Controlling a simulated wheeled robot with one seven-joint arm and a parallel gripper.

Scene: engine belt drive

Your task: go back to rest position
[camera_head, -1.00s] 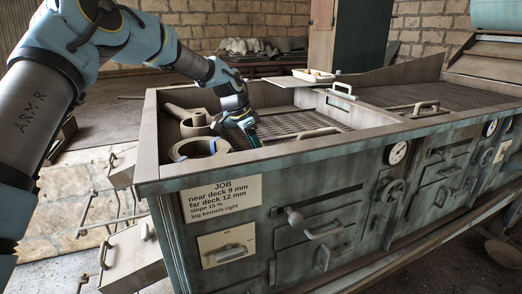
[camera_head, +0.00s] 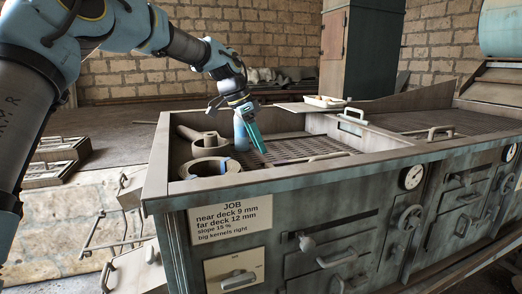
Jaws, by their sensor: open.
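My gripper (camera_head: 256,141) points down over the left end of the machine's open top bin (camera_head: 161,160). Its teal fingers are open, and I see nothing held between them. A round ring-shaped part (camera_head: 208,167) and a grey cylindrical part (camera_head: 204,143) with a handle lie in the bin to the left of my gripper. Whether the fingertips touch the bin floor cannot be told.
A perforated deck (camera_head: 305,146) with a bar handle (camera_head: 310,158) lies right of my gripper. A white tray (camera_head: 325,101) sits on the back rim. The job label (camera_head: 231,223) is on the front panel.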

